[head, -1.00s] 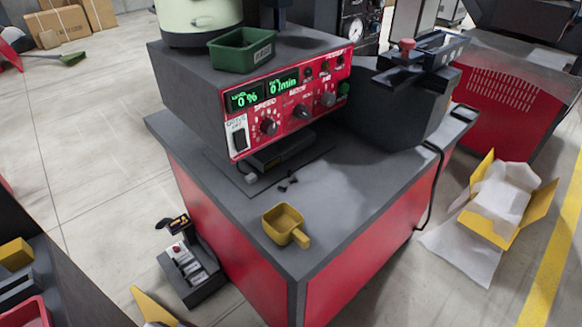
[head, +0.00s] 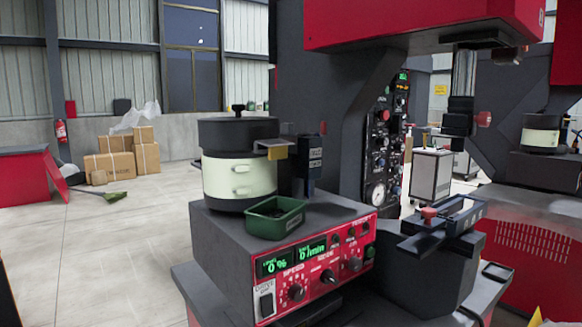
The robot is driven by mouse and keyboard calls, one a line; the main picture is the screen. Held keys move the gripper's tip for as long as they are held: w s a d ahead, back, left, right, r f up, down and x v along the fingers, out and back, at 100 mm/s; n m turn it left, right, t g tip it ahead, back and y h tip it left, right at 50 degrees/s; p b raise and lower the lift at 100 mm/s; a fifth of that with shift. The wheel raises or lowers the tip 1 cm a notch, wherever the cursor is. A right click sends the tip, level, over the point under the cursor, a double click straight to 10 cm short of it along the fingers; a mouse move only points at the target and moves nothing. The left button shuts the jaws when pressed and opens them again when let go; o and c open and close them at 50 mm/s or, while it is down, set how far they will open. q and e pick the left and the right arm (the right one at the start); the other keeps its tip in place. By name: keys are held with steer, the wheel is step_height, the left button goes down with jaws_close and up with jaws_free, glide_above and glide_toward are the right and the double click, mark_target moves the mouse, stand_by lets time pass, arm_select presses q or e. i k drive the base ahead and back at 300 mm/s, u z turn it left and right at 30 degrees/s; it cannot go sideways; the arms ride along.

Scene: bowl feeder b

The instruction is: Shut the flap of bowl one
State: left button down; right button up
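A bowl feeder (head: 240,178) with a cream body and a black upper part stands on the grey control box. Its black top (head: 238,130) carries a small dark knob and looks level. A small tan-and-grey plate (head: 274,149) juts from its right side at the rim; I cannot tell whether this is the flap. A second, similar feeder (head: 541,138) stands farther back at the right, partly cut off by machinery. No label shows which is bowl one. Neither of my grippers is in view.
A green tray (head: 274,218) with dark contents sits in front of the near feeder on the control box (head: 235,245). A dark column rises just right of the feeder. A grey fixture (head: 440,240) stands right. Open floor lies left, with cardboard boxes (head: 140,158) beyond.

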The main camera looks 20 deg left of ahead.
mark_target(278, 148)
steer(key=k, duration=0.4)
steer(key=z, duration=1.35)
steer(key=i, duration=0.5)
steer(key=u, duration=2.15)
